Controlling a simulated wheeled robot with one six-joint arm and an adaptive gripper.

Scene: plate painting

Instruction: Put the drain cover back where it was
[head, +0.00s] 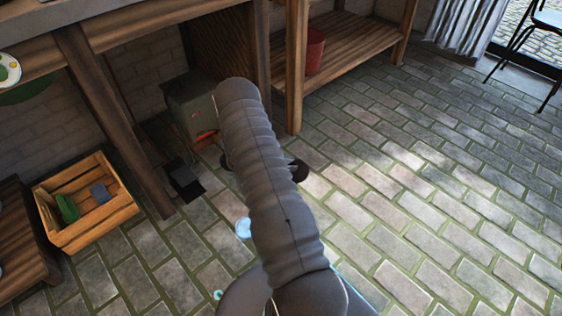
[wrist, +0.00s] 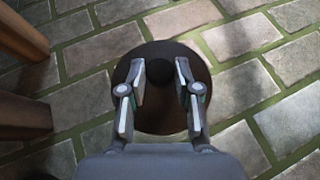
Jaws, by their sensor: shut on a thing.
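The drain cover looks like a round dark brown disc (wrist: 160,112) with a dark knob in its middle. In the wrist view my gripper (wrist: 160,72) has its two fingers on either side of that knob, shut on it. The disc is over the paved floor; its exact height above it is hard to tell. In the head view my arm hides the gripper and most of the disc; a dark edge (head: 299,170) shows to the right of the arm. A black square patch (head: 188,184) on the floor, left of my arm, may be the drain opening; I cannot be sure.
A wooden table leg (head: 115,125) stands left of the dark patch, and another post (head: 297,70) stands behind my arm. A grey box (head: 187,105) is under the table. A wooden crate (head: 118,212) holds small items. The paving on the right is clear.

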